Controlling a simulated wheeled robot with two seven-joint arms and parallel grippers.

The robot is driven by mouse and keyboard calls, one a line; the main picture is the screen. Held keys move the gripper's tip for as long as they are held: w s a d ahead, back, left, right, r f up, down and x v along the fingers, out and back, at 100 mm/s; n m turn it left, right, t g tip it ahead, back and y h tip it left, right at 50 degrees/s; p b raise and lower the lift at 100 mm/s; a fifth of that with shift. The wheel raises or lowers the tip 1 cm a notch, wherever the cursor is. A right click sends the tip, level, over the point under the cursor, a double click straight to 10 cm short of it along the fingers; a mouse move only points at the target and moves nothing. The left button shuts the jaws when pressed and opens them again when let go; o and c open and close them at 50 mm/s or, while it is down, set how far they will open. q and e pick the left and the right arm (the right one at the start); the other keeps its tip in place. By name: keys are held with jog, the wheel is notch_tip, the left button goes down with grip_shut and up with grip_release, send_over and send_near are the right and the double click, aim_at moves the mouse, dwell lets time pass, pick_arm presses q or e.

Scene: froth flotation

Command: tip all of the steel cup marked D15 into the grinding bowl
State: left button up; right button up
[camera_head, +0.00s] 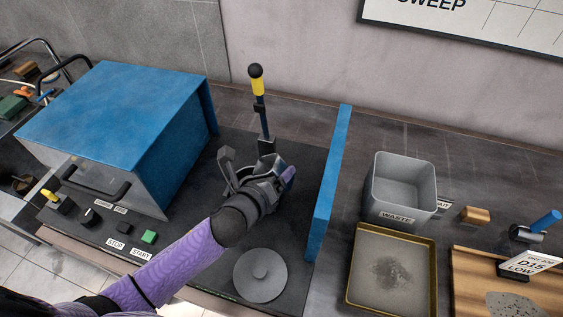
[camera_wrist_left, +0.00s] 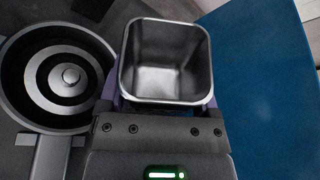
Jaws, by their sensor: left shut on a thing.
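My left gripper (camera_head: 278,178) is over the dark machine top, shut on a square steel cup (camera_wrist_left: 165,65). In the left wrist view the cup's open mouth faces the camera. Its inner walls look smooth and grey, and I see no clear heap of powder in it. No D15 mark shows on it. The round grinding bowl (camera_wrist_left: 14,98) is just left of the cup in that view, open, with a ring (camera_wrist_left: 32,72) and a central puck (camera_wrist_left: 68,76) inside. In the head view my gripper hides most of the bowl. My right gripper is out of view.
A grey lid (camera_head: 260,276) lies in front of the bowl. A lever with a yellow grip (camera_head: 257,85) stands behind it. A blue panel (camera_head: 331,180) rises to the right, a blue hood (camera_head: 115,105) left.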

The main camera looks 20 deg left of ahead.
pick_arm(q)
jog(key=m+y+p, duration=0.1)
jog(key=r+m+p, duration=0.1)
jog(key=p, duration=0.1)
jog(key=shift+m+y, duration=0.3)
jog(key=shift+y, duration=0.1)
jog(key=shift+a+m+y+p, duration=0.1)
jog(key=shift+m+y+p, duration=0.3)
jog(key=shift+m+p, duration=0.3)
jog(key=shift+f+m+y, duration=0.1)
jog(key=shift+m+y, duration=0.3)
jog(key=d+n+b, duration=0.1)
jog(key=b, duration=0.3)
jog(key=d+y+b, duration=0.1)
jog(key=b, duration=0.2)
jog(key=shift+d+r+n+y+b, duration=0.15)
jog(key=shift+r+n+y+b, duration=0.15)
jog(key=shift+n+b, duration=0.1)
jog(key=s+n+y+b, duration=0.1)
jog(key=b, duration=0.2)
jog(key=shift+r+g, duration=0.35)
jog(key=shift+g, duration=0.05)
jog(key=s+a+r+n+g+y+b, duration=0.1)
jog(key=s+a+n+y+b, duration=0.2)
jog(key=s+b, duration=0.3)
jog(key=shift+s+a+y+b, duration=0.25)
jog(key=shift+a+y+b, duration=0.15)
jog(key=shift+a+b, duration=0.3)
